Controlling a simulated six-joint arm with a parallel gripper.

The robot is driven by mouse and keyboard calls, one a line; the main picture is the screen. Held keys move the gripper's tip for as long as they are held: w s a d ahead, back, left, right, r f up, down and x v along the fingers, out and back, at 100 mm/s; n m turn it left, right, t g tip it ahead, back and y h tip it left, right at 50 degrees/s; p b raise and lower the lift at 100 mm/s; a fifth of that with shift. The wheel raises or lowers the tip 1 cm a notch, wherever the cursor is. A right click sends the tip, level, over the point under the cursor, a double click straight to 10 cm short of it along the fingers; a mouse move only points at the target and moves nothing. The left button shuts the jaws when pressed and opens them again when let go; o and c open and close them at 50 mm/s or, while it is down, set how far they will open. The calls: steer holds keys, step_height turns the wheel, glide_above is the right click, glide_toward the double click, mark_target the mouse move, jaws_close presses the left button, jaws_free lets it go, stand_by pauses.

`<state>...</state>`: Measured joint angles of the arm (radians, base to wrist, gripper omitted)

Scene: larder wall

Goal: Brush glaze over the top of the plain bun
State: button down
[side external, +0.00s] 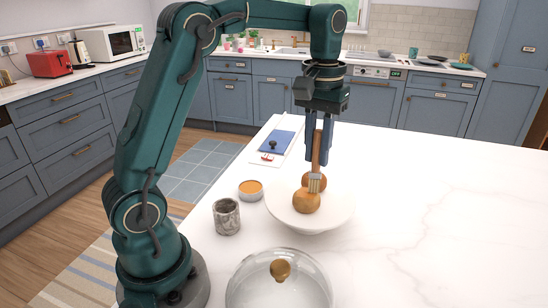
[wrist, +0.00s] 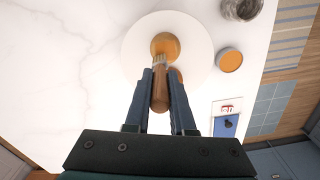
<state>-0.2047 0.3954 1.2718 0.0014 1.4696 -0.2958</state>
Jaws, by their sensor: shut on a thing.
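My gripper (side external: 319,152) is shut on the wooden handle of a brush (side external: 315,183), held upright with its pale bristles down over a white plate (side external: 335,213). The bristles are at the upper edge of a golden-orange bun (side external: 306,201); I cannot tell if they touch it. A browner bun (side external: 321,177) sits just behind, partly covered by the brush. In the wrist view, the brush (wrist: 159,62) points at the orange bun (wrist: 166,44), and the browner bun lies mostly hidden between my fingers. A small dish of orange glaze (side external: 251,189) stands left of the plate.
A grey marbled cup (side external: 227,217) stands front left of the plate. A glass dome with a wooden knob (side external: 280,270) stands in front. A blue-and-white board (side external: 275,142) lies behind, near the counter's left edge. The counter on the right is clear.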

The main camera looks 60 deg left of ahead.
steer(key=shift+r, duration=3)
steer(key=shift+w, duration=0.1)
